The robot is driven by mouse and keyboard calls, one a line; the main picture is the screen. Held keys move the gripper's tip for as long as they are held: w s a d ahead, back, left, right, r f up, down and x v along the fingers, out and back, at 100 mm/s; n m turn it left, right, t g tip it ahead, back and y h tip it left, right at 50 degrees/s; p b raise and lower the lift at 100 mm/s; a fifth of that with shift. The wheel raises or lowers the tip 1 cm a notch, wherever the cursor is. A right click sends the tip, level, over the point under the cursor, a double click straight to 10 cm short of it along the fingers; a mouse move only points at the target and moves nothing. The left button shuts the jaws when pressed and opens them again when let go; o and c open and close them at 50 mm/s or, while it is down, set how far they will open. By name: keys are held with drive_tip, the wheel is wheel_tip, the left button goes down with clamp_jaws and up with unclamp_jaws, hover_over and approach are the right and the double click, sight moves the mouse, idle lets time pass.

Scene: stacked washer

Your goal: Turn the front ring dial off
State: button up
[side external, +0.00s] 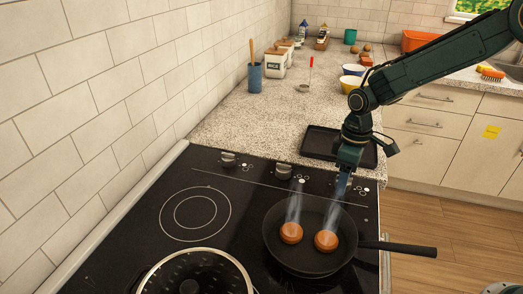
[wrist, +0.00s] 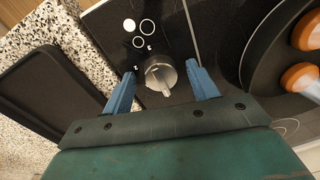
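The dial between my fingers is a round silver knob with a raised bar grip (wrist: 160,75), on the black cooktop beside printed white ring marks. My gripper (wrist: 161,69) is open, with one blue finger on each side of this knob. Gaps show between fingers and knob in the wrist view. In the side view my gripper (side external: 343,190) points down at the cooktop's right end and mostly hides this dial. Two more dials, a middle one (side external: 283,171) and a left one (side external: 228,158), stand along the same edge.
A dark frying pan (side external: 283,262) with two steaming orange-brown round pieces sits close to my gripper, its handle pointing right. A black tray (side external: 318,140) lies on the counter behind. A lidded pot (side external: 155,281) stands at the lower left. An empty burner ring (side external: 195,213) is left of the pan.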

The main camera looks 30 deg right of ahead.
wheel_tip(320, 180, up, 14)
drive_tip(key=shift+w+d, duration=0.25)
drive_tip(key=shift+d, duration=0.15)
idle(0.5)
drive_tip(key=s+d+r+m+t, duration=0.25)
drive_tip(key=s+r, duration=0.55)
drive_tip(key=s, duration=0.5)
drive_tip(key=s+d+f+m+t, duration=0.2)
drive_tip(key=s+m+t, duration=0.1)
drive_tip(key=s, duration=1)
drive_tip(key=shift+s+m+h, duration=0.2)
drive_tip(key=shift+m+h, duration=0.1)
drive_tip(key=shift+m, duration=0.45)
drive_tip(key=shift+f+t, duration=0.1)
drive_tip(key=shift+t, duration=0.15)
